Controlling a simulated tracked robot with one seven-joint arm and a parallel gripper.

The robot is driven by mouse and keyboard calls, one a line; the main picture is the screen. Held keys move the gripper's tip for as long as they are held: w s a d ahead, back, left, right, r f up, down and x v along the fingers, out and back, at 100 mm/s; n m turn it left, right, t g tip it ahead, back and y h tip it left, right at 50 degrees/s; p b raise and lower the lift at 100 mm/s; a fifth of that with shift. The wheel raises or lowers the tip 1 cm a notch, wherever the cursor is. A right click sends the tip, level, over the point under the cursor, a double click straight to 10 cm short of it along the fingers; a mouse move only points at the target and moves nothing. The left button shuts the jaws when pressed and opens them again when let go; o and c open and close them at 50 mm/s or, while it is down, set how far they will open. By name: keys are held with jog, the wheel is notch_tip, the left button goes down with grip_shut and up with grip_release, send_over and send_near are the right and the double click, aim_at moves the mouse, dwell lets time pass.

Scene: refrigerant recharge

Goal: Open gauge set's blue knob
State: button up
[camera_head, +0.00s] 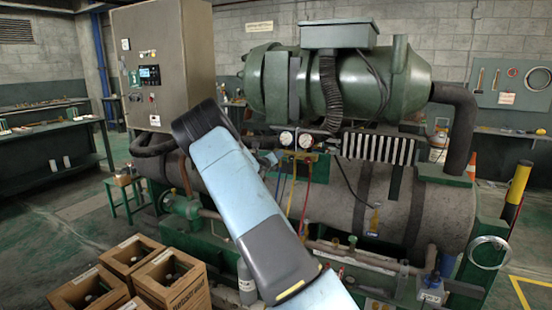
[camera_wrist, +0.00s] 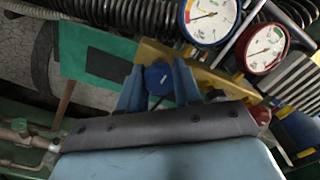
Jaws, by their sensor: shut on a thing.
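The gauge set shows in the wrist view as a brass-yellow manifold (camera_wrist: 210,82) with a blue-rimmed gauge (camera_wrist: 211,18) and a red-rimmed gauge (camera_wrist: 263,48). Its blue knob (camera_wrist: 157,78) sits at the manifold's left end. My gripper (camera_wrist: 158,82) has its two blue fingers on either side of the knob and is shut on it. A red knob (camera_wrist: 262,115) shows partly at the manifold's other end.
The green compressor machine (camera_head: 340,85) fills the back. A grey control cabinet (camera_head: 165,60) stands behind my arm. Open wooden boxes (camera_head: 172,280) stand at lower left. Hoses (camera_head: 305,185) hang below the gauges. A ribbed black hose (camera_wrist: 120,12) runs close above the knob.

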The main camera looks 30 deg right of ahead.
jog(key=shift+w+a+n, duration=0.1)
jog(key=shift+a+n, duration=0.05)
jog(key=shift+n, duration=0.55)
jog(key=shift+w+a+n, duration=0.1)
jog(key=shift+a+n, duration=0.05)
jog(key=shift+n, duration=0.55)
jog(key=o, duration=0.8)
jog(key=shift+o, duration=1.2)
jog(key=shift+d, duration=0.15)
jog(key=shift+s, duration=0.1)
jog(key=v, duration=1.3)
jog(key=shift+s+a, duration=0.2)
jog(key=shift+a, duration=0.15)
jog(key=shift+f, duration=0.1)
